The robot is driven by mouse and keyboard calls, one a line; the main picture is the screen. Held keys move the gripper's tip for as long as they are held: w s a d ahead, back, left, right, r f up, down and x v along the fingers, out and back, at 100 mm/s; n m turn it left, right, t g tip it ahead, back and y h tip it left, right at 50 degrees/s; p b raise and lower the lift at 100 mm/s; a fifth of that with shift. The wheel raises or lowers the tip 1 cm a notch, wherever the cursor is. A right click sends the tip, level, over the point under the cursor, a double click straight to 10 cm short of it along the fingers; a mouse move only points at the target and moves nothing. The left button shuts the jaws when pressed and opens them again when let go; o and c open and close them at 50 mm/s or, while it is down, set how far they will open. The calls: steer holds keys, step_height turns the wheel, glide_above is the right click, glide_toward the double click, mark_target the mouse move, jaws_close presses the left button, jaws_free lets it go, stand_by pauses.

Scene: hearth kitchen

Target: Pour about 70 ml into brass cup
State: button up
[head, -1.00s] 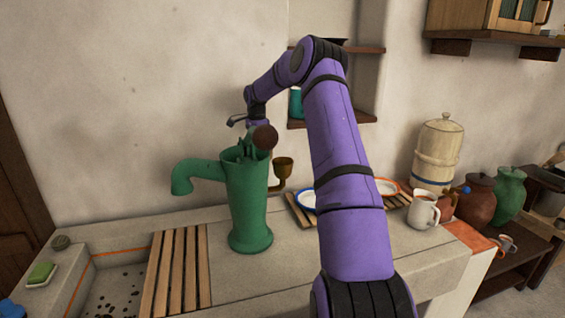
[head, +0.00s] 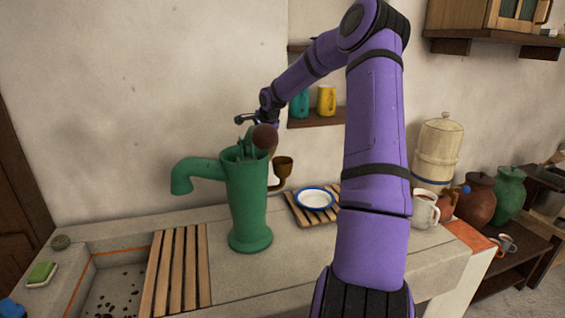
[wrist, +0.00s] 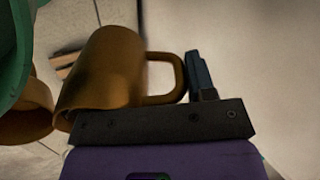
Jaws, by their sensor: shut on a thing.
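The brass cup (head: 283,163) sits on a bracket at the right side of the green pump (head: 248,200). It also shows at the left of the wrist view (wrist: 22,118). My gripper (wrist: 199,78) is shut on the handle of a brown mug (wrist: 108,68). The mug is tilted, its mouth toward the lower left and close to the brass cup's rim.
A blue-rimmed plate (head: 314,199) lies on a slatted rack right of the pump. A white mug (head: 425,212) stands beyond my arm. A wall shelf (head: 318,120) holds a teal cup and a yellow cup (head: 326,100). A wooden slatted board (head: 177,270) lies left of the pump.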

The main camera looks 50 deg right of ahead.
steer(key=shift+s+a+r+t, duration=0.15)
steer(key=shift+s+r+t, duration=0.05)
steer(key=shift+s+t, duration=0.5)
steer(key=shift+s+h, duration=0.25)
steer(key=shift+h, duration=0.05)
steer(key=shift+s+a+r+t+h, duration=0.15)
steer(key=shift+s+r+t, duration=0.1)
steer(key=shift+r+t, duration=0.4)
steer(key=shift+s+a+r+t+h, duration=0.1)
steer(key=shift+s+r+t+h, duration=0.1)
steer(key=shift+r+t, duration=0.45)
steer(key=shift+r, duration=0.25)
steer(key=shift+s+r, duration=0.1)
steer(key=shift+s, duration=0.15)
steer(key=shift+s+a+r, duration=0.1)
steer(key=shift+s+a, duration=0.05)
steer(key=shift+s, duration=0.05)
steer(key=shift+s+a+r+t+h+p, duration=0.15)
steer(key=shift+s+r+t+p, duration=0.15)
steer(key=shift+t, duration=0.25)
steer(key=shift+s+r+t+h+p, duration=0.1)
steer(key=shift+s+r+t, duration=0.1)
steer(key=shift+r+t, duration=0.3)
steer(key=shift+f, duration=0.1)
